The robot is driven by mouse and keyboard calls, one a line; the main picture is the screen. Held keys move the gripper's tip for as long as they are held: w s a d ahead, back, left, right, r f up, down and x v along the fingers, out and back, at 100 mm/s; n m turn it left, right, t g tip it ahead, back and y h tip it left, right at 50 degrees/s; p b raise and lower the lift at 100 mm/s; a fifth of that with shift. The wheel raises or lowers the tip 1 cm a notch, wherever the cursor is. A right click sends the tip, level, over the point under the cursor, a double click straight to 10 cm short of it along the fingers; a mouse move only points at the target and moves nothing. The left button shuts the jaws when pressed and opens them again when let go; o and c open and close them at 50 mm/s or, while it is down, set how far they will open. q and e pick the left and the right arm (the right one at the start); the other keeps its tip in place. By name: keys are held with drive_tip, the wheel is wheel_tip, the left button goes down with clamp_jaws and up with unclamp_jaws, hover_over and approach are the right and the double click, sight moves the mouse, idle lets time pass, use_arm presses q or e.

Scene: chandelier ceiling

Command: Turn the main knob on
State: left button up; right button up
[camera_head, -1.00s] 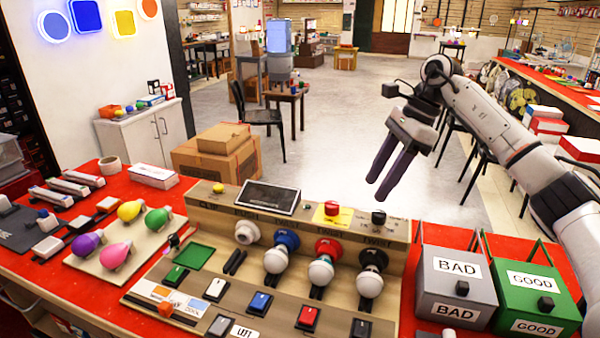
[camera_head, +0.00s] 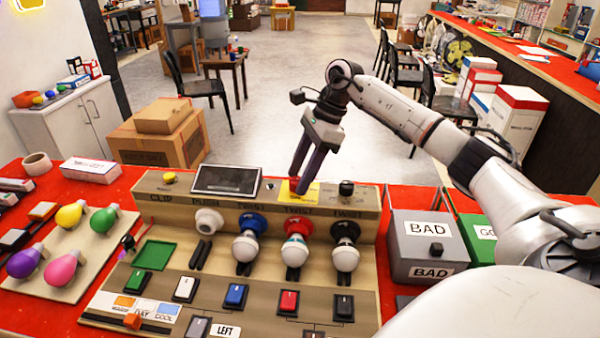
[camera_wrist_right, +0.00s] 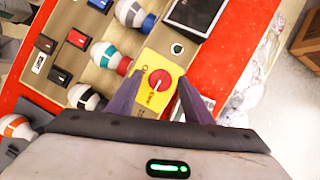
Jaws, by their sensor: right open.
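The red round knob (camera_wrist_right: 160,80) on its yellow plate (camera_wrist_right: 149,98) is in the right wrist view, with a pale mark across its top. In the head view the yellow plate (camera_head: 311,193) is on the upper ledge of the test panel, and the fingers cover much of the knob. My right gripper (camera_head: 298,184) is open and points down at the knob. In the right wrist view the knob lies between and just beyond the tips of the open gripper (camera_wrist_right: 158,92); I cannot tell whether they touch it. My left gripper is not in view.
A black knob (camera_head: 346,188) is right of the yellow plate and a small screen (camera_head: 226,180) left of it. Several bulbs in sockets, such as one white bulb (camera_head: 295,252), stand in front. A grey BAD box (camera_head: 428,240) is to the right.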

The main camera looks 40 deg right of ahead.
drive_tip(key=shift+f, duration=0.15)
drive_tip(key=c, duration=0.9)
drive_tip(key=shift+c, duration=0.8)
